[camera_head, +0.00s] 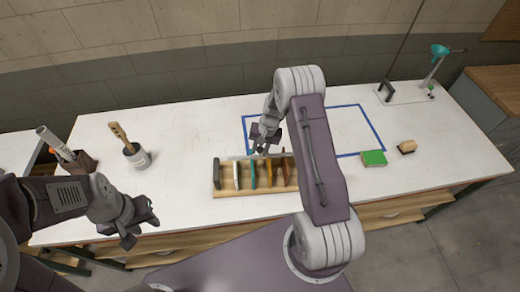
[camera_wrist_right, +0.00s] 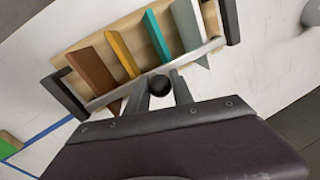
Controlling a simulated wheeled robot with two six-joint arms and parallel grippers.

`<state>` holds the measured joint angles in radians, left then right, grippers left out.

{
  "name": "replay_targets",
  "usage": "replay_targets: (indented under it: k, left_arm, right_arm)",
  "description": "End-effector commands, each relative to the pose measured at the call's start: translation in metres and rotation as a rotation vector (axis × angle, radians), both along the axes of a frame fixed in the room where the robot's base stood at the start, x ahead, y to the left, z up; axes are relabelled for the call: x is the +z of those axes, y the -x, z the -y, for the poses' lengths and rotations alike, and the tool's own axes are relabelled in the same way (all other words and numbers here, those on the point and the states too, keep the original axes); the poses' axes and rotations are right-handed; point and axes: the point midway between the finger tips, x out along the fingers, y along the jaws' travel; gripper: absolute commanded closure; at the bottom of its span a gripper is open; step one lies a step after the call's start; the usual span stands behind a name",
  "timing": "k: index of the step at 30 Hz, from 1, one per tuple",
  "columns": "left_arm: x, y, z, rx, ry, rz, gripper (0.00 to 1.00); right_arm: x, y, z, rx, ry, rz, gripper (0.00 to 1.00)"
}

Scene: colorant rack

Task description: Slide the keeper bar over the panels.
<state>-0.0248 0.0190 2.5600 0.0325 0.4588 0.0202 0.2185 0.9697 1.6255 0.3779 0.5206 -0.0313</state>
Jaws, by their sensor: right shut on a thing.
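The wooden rack (camera_head: 255,191) stands near the table's front edge and holds several upright panels, including a teal panel (camera_wrist_right: 157,36), a yellow panel (camera_wrist_right: 121,54) and a brown panel (camera_wrist_right: 92,70). Black end posts (camera_wrist_right: 230,22) stand at both ends. The grey keeper bar (camera_wrist_right: 207,49) runs along the panels' edges between the posts; whether it sits in both posts I cannot tell. My right gripper (camera_head: 262,149) is shut on the bar's dark round knob (camera_wrist_right: 160,85). My left gripper (camera_head: 143,222) is empty and open, left of the rack over the table's front edge.
A blue taped outline (camera_head: 372,119) lies behind the rack. A green block (camera_head: 373,158) and a tan brush (camera_head: 407,147) lie to the right. A pot with a brush (camera_head: 137,156) stands at left. A stand with a teal top (camera_head: 439,51) is at back right.

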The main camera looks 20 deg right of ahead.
Motion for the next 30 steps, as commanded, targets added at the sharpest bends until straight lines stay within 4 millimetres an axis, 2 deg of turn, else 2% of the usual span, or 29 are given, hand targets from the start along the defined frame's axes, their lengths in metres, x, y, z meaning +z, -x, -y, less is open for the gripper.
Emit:
replay_targets:
  k: [17, 21, 28, 29, 30]
  left_arm:
    - [0.0, 0.0, 0.0, 0.0, 0.0, 0.0, 0.64]
    - [-0.012, 0.0, 0.0, 0.0, 0.0, 0.0, 0.64]
    - [-0.009, 0.0, 0.0, 0.0, 0.0, 0.0, 0.64]
    - [-0.009, 0.0, 0.0, 0.0, 0.0, 0.0, 0.64]
    - [-0.009, 0.0, 0.0, 0.0, 0.0, 0.0, 0.64]
  right_arm:
    - [0.0, 0.0, 0.0, 0.0, 0.001, 0.0, 1.0]
    - [-0.004, 0.002, 0.0, 0.0, 0.001, 0.002, 1.0]
    - [0.0, 0.003, -0.001, 0.0, 0.0, -0.001, 1.0]
    - [0.0, 0.003, -0.001, 0.0, 0.0, -0.001, 0.64]
    - [0.0, 0.003, -0.001, 0.0, 0.0, -0.001, 0.52]
